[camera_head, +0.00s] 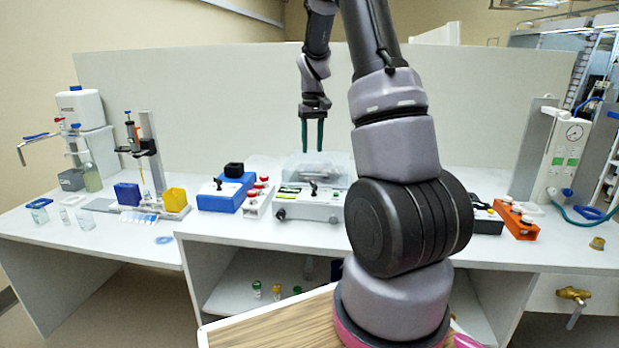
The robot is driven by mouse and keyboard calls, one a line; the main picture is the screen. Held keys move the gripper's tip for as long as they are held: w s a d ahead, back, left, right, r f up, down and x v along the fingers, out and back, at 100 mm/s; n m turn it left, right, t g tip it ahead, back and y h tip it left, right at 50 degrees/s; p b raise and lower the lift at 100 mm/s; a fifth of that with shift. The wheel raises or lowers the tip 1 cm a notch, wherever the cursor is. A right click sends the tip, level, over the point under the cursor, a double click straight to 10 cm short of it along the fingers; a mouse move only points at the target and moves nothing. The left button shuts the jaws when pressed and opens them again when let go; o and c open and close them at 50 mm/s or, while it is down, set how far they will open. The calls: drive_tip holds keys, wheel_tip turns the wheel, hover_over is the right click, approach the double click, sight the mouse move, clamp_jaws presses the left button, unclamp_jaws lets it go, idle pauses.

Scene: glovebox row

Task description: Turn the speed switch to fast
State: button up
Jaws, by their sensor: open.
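My gripper (312,135) hangs down above the middle of the bench. Its two dark green fingers are apart with nothing between them. Below it stands a white device (308,209) with a clear lid, a small black lever switch (313,187) on top and dark knobs on its front. The fingertips are above the switch in the picture and not touching it. A blue box (220,196) to the left also carries a small black lever (218,183). The labels are too small to read, so I cannot tell which lever is the speed switch or its setting.
A white block with red-topped parts (258,198) stands between the blue box and the white device. A stand with blue and yellow blocks (174,199) is farther left. An orange block (516,220) and a gauge panel (566,152) are right. My arm hides the bench's right middle.

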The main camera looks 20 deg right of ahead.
sight(313, 182)
drive_tip(key=f, duration=1.2)
drive_tip(key=shift+w+d+f, duration=0.1)
drive_tip(key=shift+w+d, duration=0.2)
drive_tip(key=shift+w, duration=0.1)
clamp_jaws()
